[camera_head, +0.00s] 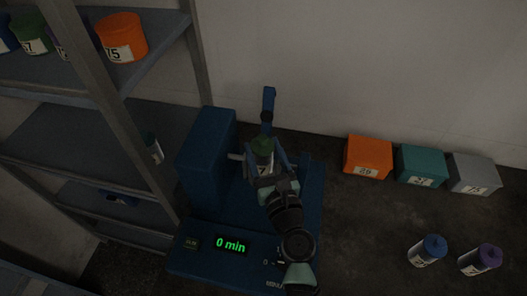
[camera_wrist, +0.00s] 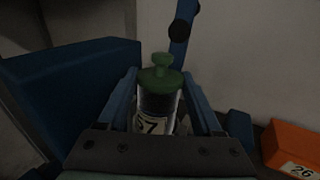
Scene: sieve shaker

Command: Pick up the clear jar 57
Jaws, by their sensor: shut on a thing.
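The clear jar 57 (camera_head: 262,157) has a green lid and a white label, on which a 7 shows. It is upright at the blue shaker (camera_head: 205,160), beside the shaker's tall block. In the wrist view the jar (camera_wrist: 158,98) stands between the two blue fingers of my gripper (camera_wrist: 160,102). My gripper (camera_head: 264,165) is shut on the jar. The jar's lower part is hidden by my gripper, so I cannot tell whether its base touches the shaker.
A blue shaker arm (camera_head: 269,104) rises just behind the jar. The shaker's display (camera_head: 231,245) reads 0 min. A shelf rack (camera_head: 110,75) stands at the left. Orange (camera_head: 368,157), teal (camera_head: 420,165) and grey (camera_head: 474,174) boxes line the wall.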

